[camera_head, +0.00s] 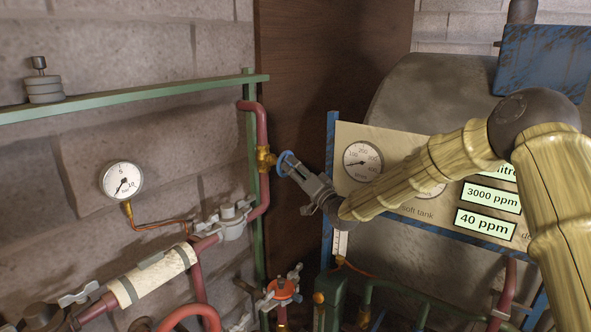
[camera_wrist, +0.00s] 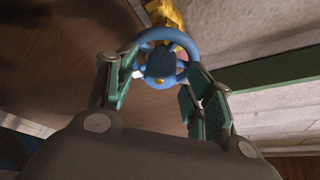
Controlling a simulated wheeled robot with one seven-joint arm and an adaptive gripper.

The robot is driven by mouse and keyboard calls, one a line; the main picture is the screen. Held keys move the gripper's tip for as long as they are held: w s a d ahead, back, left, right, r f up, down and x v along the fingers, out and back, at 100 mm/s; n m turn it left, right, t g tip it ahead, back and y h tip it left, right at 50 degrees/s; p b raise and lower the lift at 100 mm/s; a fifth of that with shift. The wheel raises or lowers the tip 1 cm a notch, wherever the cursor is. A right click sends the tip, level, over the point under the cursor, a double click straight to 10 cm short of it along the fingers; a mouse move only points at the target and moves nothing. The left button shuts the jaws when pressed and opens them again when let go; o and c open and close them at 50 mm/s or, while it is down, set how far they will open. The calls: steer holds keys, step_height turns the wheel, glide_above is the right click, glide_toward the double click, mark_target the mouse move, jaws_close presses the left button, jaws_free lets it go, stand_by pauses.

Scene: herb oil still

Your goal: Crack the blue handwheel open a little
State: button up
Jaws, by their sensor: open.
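The blue handwheel (camera_head: 285,163) sits on a brass valve (camera_head: 265,159) on the red vertical pipe, left of my gripper in the head view. In the wrist view the handwheel (camera_wrist: 161,62) shows its round rim, spokes and hub, with the brass valve body (camera_wrist: 166,14) behind it. My gripper (camera_head: 293,169) is at the handwheel. In the wrist view my gripper (camera_wrist: 160,88) has its two green-padded fingers apart, one on each side of the wheel's near part. I cannot tell whether the pads touch the rim.
A green post (camera_head: 252,200) stands beside the red pipe (camera_head: 264,120). A gauge panel (camera_head: 400,205) with green displays is close to my arm on the right. An orange handwheel (camera_head: 283,290) and a grey valve (camera_head: 232,222) are lower down. A green shelf (camera_head: 130,96) runs along the upper left.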

steer(key=c, duration=1)
steer(key=shift+f+n+b, duration=0.25)
steer(key=shift+n+b, duration=0.15)
steer(key=shift+b, duration=0.5)
steer(key=n+g+y+b, duration=0.1)
steer(key=n+b, duration=0.3)
steer(key=b, duration=0.1)
steer(key=n+g+y+b, duration=0.1)
steer(key=n+y+b, duration=0.1)
steer(key=n+b, duration=0.2)
steer(key=n+g+y+b, duration=0.2)
steer(key=n+b, duration=0.3)
steer(key=b, duration=0.2)
steer(key=shift+w+d+f, duration=0.1)
steer(key=shift+w+d, duration=0.1)
steer(key=shift+w, duration=0.1)
steer(key=shift+n+g+y, duration=0.3)
steer(key=shift+n+y, duration=0.1)
